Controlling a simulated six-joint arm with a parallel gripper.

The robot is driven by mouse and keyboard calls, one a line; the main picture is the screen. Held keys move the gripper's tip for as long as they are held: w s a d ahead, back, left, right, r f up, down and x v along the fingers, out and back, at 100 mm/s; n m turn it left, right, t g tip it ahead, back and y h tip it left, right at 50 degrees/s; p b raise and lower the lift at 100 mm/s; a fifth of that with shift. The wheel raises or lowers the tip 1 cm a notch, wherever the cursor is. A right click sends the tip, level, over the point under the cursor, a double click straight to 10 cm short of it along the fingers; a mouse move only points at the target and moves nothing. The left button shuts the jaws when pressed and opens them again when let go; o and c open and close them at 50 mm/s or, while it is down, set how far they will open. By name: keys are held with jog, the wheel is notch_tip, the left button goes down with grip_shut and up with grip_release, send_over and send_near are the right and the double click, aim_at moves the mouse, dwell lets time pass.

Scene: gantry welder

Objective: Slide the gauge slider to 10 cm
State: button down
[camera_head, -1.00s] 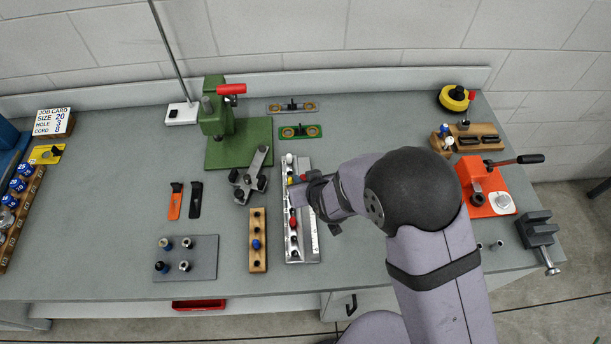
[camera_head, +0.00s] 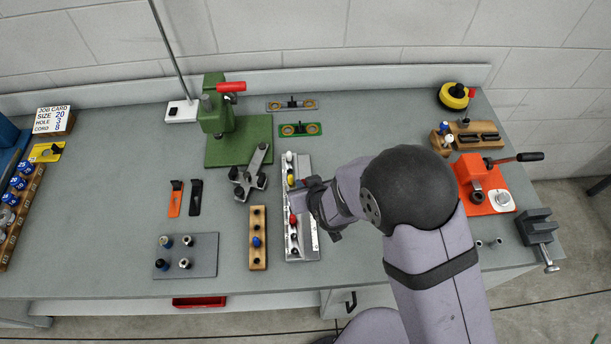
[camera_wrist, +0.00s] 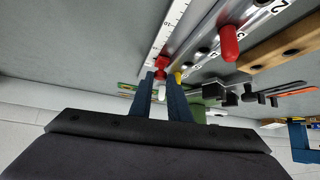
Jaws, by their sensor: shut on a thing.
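The gauge is a pale metal plate (camera_head: 306,252) with a white ruled scale along its right side. The scale (camera_wrist: 168,35) shows at the top middle of the wrist view. A small red slider (camera_wrist: 161,66) sits at the scale's visible end. My gripper (camera_wrist: 160,80) is shut on the red slider, one dark finger on each side. In the head view my gripper (camera_head: 306,187) is over the right side of the plate, and my wrist hides part of the scale. I cannot read the slider's exact position.
Coloured knobs stand along the plate, including a red one (camera_wrist: 229,43) and a yellow one (camera_head: 291,180). A wooden block (camera_head: 258,222) lies just left of the plate. A dark clamp (camera_head: 248,178) and a green press (camera_head: 238,145) stand behind.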

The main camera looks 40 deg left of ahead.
send_over(308, 219)
dwell(0.3)
jog(key=c, duration=1.9)
grip_release()
jog(key=shift+v, duration=3.75)
